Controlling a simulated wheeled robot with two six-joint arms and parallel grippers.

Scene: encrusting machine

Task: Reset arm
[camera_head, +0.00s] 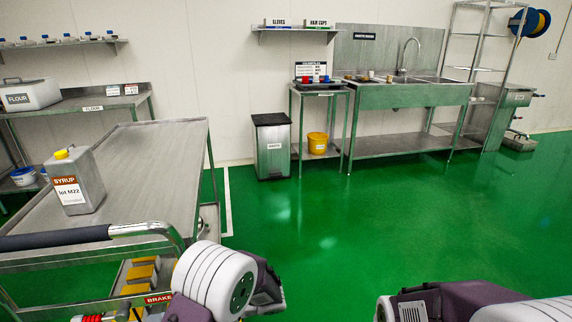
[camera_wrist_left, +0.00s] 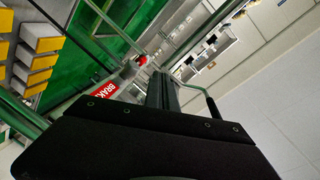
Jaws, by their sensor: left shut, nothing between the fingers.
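My left gripper (camera_wrist_left: 162,88) shows in the left wrist view as dark fingers pressed together, empty. In the head view only white and dark links of my left arm show, low beside the cart (camera_head: 150,170); its fingers are hidden. A red BRAKE label (camera_wrist_left: 103,88) lies left of the left gripper in the wrist view, with a red-tipped part (camera_wrist_left: 141,60) close by. The same label (camera_head: 158,298) shows on the cart in the head view. My right arm's links enter at the bottom right; its gripper is out of frame.
A syrup jug (camera_head: 76,180) stands on the cart top, behind the dark handle (camera_head: 55,238). Yellow-topped boxes (camera_head: 139,274) sit on the lower shelf. A waste bin (camera_head: 272,146), a small table (camera_head: 318,92) and a sink bench (camera_head: 405,95) line the wall. The green floor is clear at centre right.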

